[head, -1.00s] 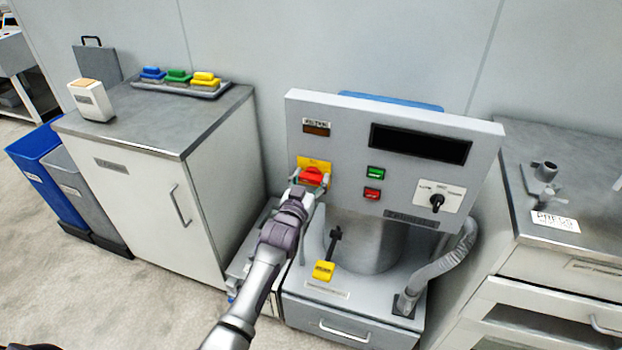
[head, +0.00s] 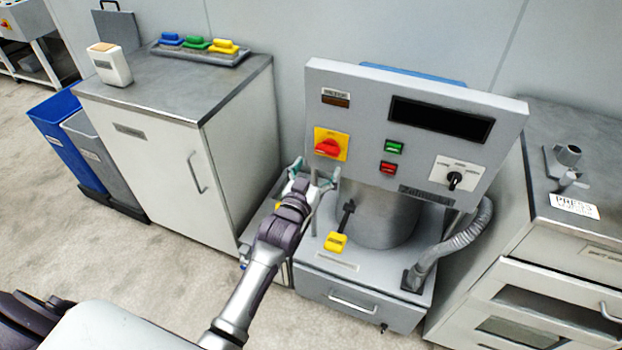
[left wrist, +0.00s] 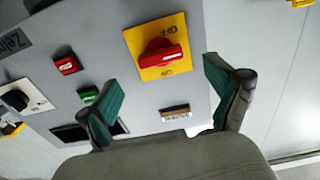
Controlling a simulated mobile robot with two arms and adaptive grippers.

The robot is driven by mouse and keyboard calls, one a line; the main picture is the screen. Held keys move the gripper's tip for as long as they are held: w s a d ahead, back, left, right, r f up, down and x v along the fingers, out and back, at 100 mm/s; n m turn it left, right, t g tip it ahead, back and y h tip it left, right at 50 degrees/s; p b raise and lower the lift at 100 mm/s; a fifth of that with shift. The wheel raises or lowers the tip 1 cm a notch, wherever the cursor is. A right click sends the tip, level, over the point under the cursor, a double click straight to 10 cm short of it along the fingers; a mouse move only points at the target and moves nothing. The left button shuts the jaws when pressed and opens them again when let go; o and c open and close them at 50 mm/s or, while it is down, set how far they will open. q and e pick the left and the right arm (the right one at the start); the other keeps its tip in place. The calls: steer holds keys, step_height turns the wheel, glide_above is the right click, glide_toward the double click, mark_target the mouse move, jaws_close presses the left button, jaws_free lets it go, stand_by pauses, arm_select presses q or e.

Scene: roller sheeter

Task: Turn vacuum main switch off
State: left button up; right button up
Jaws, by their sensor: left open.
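The red rotary switch (head: 328,147) sits on a yellow plate at the left of the grey machine panel. It also shows in the left wrist view (left wrist: 160,54), where the plate reads OFF at one edge and ON at the opposite edge. There its red handle lies crosswise, slightly tilted, between the two words. My left gripper (head: 315,178) is open and empty just below the switch, apart from it. In the left wrist view its two green-padded fingertips (left wrist: 165,95) are spread wide, with the switch beyond them. My right gripper is not in view.
The panel also has a green button (head: 394,147), a red button (head: 388,168) and a black selector knob (head: 454,180). A yellow-ended lever (head: 336,241) and a grey hose (head: 459,242) are below. A cabinet (head: 170,155) stands left; floor in front is clear.

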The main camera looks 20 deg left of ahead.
arm_select(q)
steer(key=shift+s, duration=2.4)
steer(key=s+f+g, duration=0.3)
steer(key=s+f, duration=0.2)
steer(key=f, duration=0.6)
steer(key=s+d+f+m+g, duration=0.15)
steer(key=s+f, duration=0.25)
steer(key=f, duration=0.6)
steer(key=s+f+g, duration=0.4)
steer(key=s+f, duration=0.1)
steer(key=f, duration=0.6)
steer(key=s+a+f+g, duration=0.1)
steer(key=s+f, duration=0.5)
steer(key=s, duration=0.6)
steer(key=s+a+f+g, duration=0.2)
steer(key=s+f+g, duration=0.2)
steer(key=s, duration=0.8)
steer(key=s+a+f+g, duration=0.2)
steer(key=s+f+g, duration=0.1)
steer(key=s+f, duration=0.6)
steer(key=s, duration=0.2)
steer(key=shift+s+m+y, duration=0.3)
steer(key=shift+s+m, duration=0.05)
steer(key=shift+s, duration=0.05)
steer(key=shift+f+g, duration=0.1)
steer(key=shift+g, duration=0.15)
